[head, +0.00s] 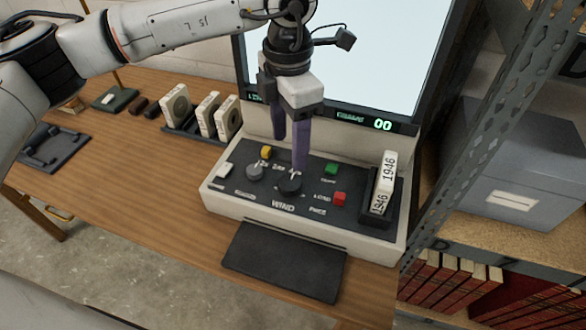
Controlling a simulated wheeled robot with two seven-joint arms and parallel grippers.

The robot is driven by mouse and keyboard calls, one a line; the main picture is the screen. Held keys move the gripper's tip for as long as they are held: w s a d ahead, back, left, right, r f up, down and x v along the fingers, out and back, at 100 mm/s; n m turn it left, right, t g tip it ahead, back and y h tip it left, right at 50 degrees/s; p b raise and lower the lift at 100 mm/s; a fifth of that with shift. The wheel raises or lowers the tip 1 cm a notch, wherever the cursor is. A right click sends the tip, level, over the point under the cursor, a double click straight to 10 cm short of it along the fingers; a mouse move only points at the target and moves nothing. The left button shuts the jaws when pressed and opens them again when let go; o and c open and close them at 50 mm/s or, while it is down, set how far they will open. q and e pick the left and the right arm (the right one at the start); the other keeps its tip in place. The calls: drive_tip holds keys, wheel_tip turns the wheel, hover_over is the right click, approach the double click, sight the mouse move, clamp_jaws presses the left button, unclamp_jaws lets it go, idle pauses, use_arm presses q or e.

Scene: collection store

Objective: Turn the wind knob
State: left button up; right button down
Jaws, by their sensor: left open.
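The wind knob (290,184) is a dark round knob on the black top panel of the machine (222,194), just above the printed word WIND. My left gripper (288,155) comes down from above with two purple fingers. It is open, and one fingertip is just above or at the wind knob; I cannot tell whether they touch. The other finger is farther back and left. The fingers hide part of the panel behind them. My right gripper is not in view.
A grey knob (255,172), a yellow button (266,152), a green button (331,168) and a red button (339,199) sit nearby. A reel labelled 1946 (386,178) stands at the right. A screen (375,50) rises behind. A black mat (284,262) lies in front.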

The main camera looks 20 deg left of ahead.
sight(290, 181)
use_arm(q)
wheel_tip(290, 181, down, 10)
drive_tip(key=shift+r+p, duration=0.1)
drive_tip(key=shift+p, duration=0.6)
